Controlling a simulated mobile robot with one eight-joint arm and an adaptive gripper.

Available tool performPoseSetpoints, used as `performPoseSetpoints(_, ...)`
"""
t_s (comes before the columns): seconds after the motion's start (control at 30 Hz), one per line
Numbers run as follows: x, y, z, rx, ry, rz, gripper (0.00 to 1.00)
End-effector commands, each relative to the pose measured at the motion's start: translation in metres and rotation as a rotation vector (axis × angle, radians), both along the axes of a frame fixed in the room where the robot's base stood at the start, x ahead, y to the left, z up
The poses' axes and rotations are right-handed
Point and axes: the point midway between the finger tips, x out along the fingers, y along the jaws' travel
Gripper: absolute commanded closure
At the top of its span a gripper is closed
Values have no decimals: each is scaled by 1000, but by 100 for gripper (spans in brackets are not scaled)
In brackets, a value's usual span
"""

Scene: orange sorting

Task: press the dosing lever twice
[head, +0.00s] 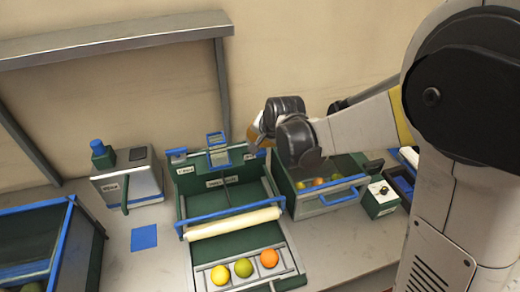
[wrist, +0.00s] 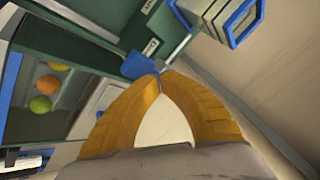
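A blue piece on a grey rod (wrist: 139,65), seemingly the dosing lever, is right at my fingertips in the wrist view. In the head view it is largely hidden beside the right end of the green sorting stand's back panel (head: 190,180). My gripper (head: 256,136) is at that upper right corner of the stand. Its two orange fingers meet at their tips in the wrist view (wrist: 160,74), with nothing seen held between them. Whether the tips touch the blue piece or are just short of it, I cannot tell.
Yellow, green and orange fruits lie in the stand's front rack (head: 205,277). A blue-rimmed bin (head: 333,199) with fruit stands right of it, beside a green button box (head: 381,198). A grey device (head: 128,180) and a blue pad (head: 144,237) are on the left.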

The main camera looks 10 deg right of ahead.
Motion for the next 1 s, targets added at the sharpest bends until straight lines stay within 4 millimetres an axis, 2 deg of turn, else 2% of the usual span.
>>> performPoseSetpoints(0.5, 0, 0, 48, 0, 0, 0, 100)
performPoseSetpoints(1.0, 0, 0, 48, 0, 0, 0, 100)
